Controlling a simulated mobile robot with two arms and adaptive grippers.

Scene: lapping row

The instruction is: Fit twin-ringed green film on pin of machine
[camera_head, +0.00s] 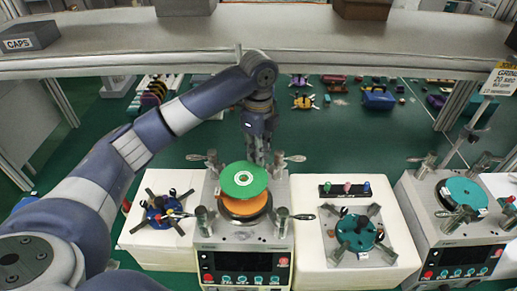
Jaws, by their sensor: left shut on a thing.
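The green film (258,184) is a round disc with a pale centre. It is over the middle machine (243,244), above an orange disc (252,209) on that machine's round plate. My left gripper (259,158) is at the film's far edge and shut on it. The film covers the middle of the orange disc, so the machine's pin is hidden or cannot be told apart from the film's centre. I cannot tell whether the film touches what is under it. My right gripper is out of view.
Clamp posts and levers (281,216) stand around the plate. A fixture with a blue plate (160,215) is at left, one with a teal plate (356,232) at right. Another machine (452,252) with a teal disc stands far right. A shelf (330,48) spans above.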

